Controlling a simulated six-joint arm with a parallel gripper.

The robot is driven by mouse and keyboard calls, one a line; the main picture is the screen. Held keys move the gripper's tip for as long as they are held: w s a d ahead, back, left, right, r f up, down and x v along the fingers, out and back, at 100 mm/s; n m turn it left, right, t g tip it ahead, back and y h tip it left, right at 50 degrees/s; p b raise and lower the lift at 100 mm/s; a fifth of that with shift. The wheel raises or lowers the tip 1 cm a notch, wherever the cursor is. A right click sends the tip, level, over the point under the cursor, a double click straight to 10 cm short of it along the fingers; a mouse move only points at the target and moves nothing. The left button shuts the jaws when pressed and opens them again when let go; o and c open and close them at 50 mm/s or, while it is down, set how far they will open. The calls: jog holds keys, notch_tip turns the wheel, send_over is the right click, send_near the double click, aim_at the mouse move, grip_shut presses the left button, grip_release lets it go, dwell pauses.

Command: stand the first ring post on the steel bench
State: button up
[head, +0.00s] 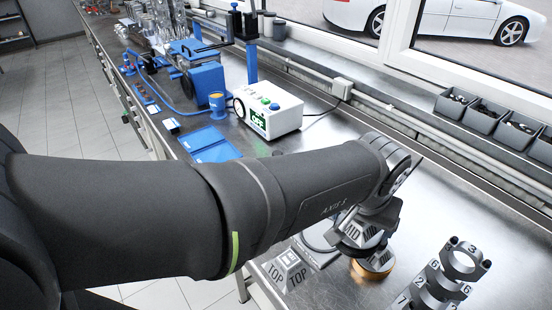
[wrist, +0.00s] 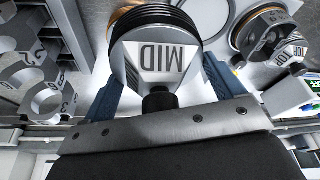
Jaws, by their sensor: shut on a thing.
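My gripper (wrist: 164,80) is shut on a ring post marked MID (wrist: 160,55), with its blue fingers on either side. In the wrist view the post has a rounded, ridged body. In the head view the MID post (head: 352,233) is partly hidden by my wrist, and I cannot tell whether its foot touches the bench. A similar post marked TOP (head: 287,272) is on the steel bench (head: 410,180), to the left of my gripper (head: 366,240). It also shows in the wrist view (wrist: 280,45), at upper right.
A copper-coloured round part (head: 375,266) is just below my gripper. Numbered grey caps (head: 455,270) stand to the right. A white control box (head: 268,110) and blue fixtures are farther back. Grey parts bins (head: 485,115) line the window side. The bench is bare between the bins and my wrist.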

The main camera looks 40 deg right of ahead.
jog(key=shift+s+a+r, duration=0.1)
jog(key=shift+s+r, duration=0.3)
jog(key=shift+s, duration=0.3)
jog(key=shift+a+r, duration=0.1)
jog(key=w+a+f+n, duration=0.1)
jog(key=w+a+f, duration=0.2)
jog(key=w, duration=0.4)
jog(key=w+a+f+n, duration=0.2)
jog(key=w+a, duration=0.2)
jog(key=w, duration=0.4)
jog(key=w+a+f+n+t, duration=0.1)
jog(key=w+a+f, duration=0.2)
jog(key=w, duration=0.5)
jog(key=shift+a+f+n+y, duration=0.3)
jog(key=shift+a+f+y, duration=0.05)
jog(key=shift+a+y, duration=0.1)
jog(key=shift+f, duration=1.95)
